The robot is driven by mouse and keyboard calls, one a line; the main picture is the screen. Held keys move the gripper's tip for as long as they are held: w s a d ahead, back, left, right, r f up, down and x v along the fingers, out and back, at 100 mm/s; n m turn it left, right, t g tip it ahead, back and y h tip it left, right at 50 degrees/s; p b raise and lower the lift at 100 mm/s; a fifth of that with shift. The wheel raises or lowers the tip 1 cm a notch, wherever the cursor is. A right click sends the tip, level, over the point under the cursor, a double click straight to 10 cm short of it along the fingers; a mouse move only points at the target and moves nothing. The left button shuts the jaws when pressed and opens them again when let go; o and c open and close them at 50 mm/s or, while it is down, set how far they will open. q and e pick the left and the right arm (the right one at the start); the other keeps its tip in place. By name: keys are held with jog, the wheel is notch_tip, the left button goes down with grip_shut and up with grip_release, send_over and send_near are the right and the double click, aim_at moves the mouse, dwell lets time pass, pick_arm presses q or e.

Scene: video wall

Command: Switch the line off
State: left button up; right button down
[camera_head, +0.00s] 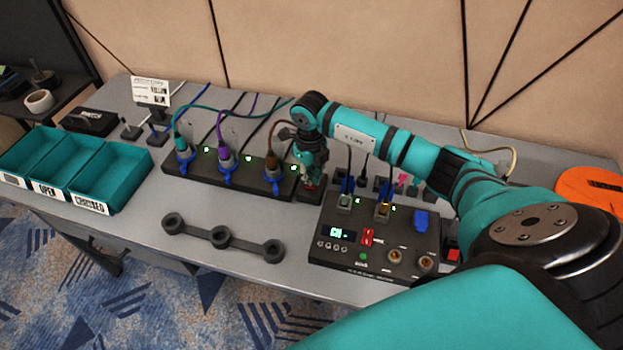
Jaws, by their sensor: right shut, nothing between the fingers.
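My right gripper (309,176) points down, shut and empty, over a small dark block (310,194) at the right end of the connector strip. A bit of red shows at its fingertips; I cannot tell whether they touch it. The black connector strip (222,171) holds several plugs in blue clamps, with green lights lit. To its right is a black control box (350,262) with a lit green display (343,234), a red switch (367,237), a green button or light (362,257) and two brass-coloured round sockets. My left gripper is out of view.
Teal bins (112,172) with labels, one reading OPEN, stand at the left. A dark three-ring holder (221,234) lies in front of the strip. A red button (453,255) and an orange disc (592,190) are at the right. Cables run behind.

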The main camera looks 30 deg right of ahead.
jog(key=shift+s+f+b, duration=0.1)
jog(key=shift+f+b, duration=0.75)
jog(key=shift+f, duration=0.25)
dwell(0.3)
jog(key=shift+r, duration=0.2)
jog(key=shift+r+p, duration=0.6)
jog(key=shift+p, duration=0.1)
jog(key=shift+r+p, duration=1.85)
jog(key=shift+r, duration=0.95)
jog(key=shift+f, duration=0.1)
